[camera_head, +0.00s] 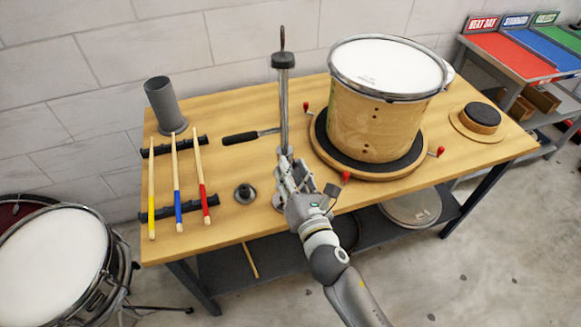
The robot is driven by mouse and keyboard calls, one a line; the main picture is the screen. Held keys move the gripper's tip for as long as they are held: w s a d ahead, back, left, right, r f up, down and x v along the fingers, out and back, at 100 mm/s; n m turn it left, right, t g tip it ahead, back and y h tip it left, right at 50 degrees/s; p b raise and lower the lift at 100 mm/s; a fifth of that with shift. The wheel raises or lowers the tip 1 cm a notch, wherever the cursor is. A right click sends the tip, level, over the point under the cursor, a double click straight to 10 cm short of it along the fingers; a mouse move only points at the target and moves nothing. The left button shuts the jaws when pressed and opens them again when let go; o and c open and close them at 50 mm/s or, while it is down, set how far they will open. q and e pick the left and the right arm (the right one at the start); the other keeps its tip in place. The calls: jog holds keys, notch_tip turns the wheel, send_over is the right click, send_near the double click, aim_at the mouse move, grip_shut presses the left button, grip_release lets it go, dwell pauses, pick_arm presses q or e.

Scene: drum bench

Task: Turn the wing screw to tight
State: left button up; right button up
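My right gripper (288,172) reaches in from the bottom right, over the bench's front edge. Its fingers are at the lower part of an upright metal stand (284,105) with a black collar and a thin rod on top. I cannot make out the wing screw; the fingers cover part of the stand's lower tube. I cannot tell whether the fingers touch the stand, or whether they are open or shut. My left gripper is not in view.
The wooden bench (228,226) holds a drum (375,120) on a round base with red-handled clamps, close right of the gripper. Several drumsticks (176,185), a grey cup (164,103), a black-handled tool (241,138) and a small black knob (244,193) lie left. A round pad (482,116) sits right.

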jog(key=shift+w+a, duration=0.1)
jog(key=shift+w, duration=0.2)
grip_shut()
